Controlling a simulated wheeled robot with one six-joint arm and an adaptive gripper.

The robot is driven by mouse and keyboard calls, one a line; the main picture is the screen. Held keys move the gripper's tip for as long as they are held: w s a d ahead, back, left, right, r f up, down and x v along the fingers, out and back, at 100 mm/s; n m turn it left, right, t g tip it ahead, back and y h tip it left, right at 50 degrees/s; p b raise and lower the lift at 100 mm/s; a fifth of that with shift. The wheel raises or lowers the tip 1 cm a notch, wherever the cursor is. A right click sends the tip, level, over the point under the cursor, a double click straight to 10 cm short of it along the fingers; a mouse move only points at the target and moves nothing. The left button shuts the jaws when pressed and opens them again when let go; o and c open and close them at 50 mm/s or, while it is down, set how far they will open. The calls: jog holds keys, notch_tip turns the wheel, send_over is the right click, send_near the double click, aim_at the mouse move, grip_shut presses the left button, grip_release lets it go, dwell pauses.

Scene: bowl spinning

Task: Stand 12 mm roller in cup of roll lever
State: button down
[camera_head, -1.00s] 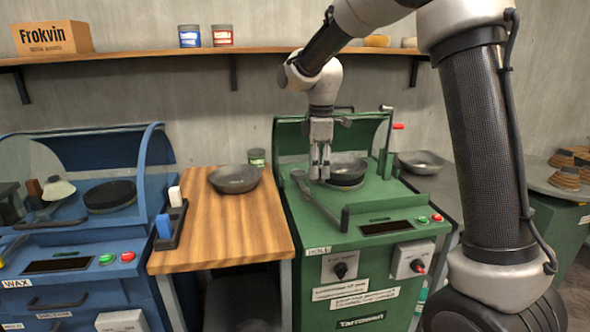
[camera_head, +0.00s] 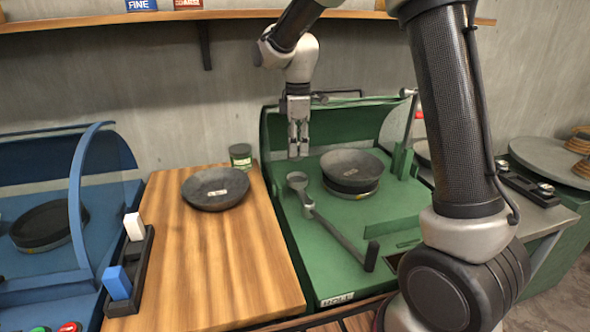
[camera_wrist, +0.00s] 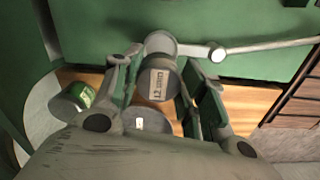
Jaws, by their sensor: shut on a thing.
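The 12 mm roller (camera_wrist: 158,84), a grey cylinder with a white label, is between my gripper's fingers in the wrist view. My gripper (camera_head: 298,152) is shut on it and points down in the head view, where the roller is hard to make out. The roll lever (camera_head: 334,230) is a grey bar on the green machine, with a black handle at its near end. Its round cup (camera_head: 297,180) is at the far end, just below my fingertips in the head view. In the wrist view the roller overlaps the cup (camera_wrist: 160,43); I cannot tell whether they touch.
A dark bowl (camera_head: 352,164) sits on the green machine (camera_head: 330,274), right of the cup. Another bowl (camera_head: 216,187) and a green jar (camera_head: 240,156) stand on the wooden bench (camera_head: 235,270) to the left.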

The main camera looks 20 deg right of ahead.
aim_at(298, 144)
notch_tip(298, 144, down, 7)
jog(key=shift+f, duration=0.2)
jog(key=c, duration=0.8)
grip_release()
notch_tip(298, 144, up, 12)
jog(key=shift+s+r, duration=0.1)
jog(key=shift+r, duration=0.05)
jog(key=s+d+r+m+t, duration=0.1)
jog(key=s+d+r+m, duration=0.35)
jog(key=s, duration=0.35)
jog(key=s+d+r+m+t, duration=0.1)
jog(key=s+d+r+m, duration=0.25)
jog(key=s+d, duration=0.35)
jog(key=s+d+f+m, duration=0.1)
jog(key=s+m, duration=0.1)
jog(key=s, duration=0.3)
jog(key=s+d+f+m+t, duration=0.1)
jog(key=s+m, duration=0.2)
jog(key=s, duration=0.2)
jog(key=s+d+f+m+t, duration=0.1)
jog(key=s+m, duration=0.1)
jog(key=s, duration=0.3)
jog(key=shift+d+f+m, duration=0.15)
jog(key=shift+f+m, duration=0.15)
jog(key=shift+m, duration=0.1)
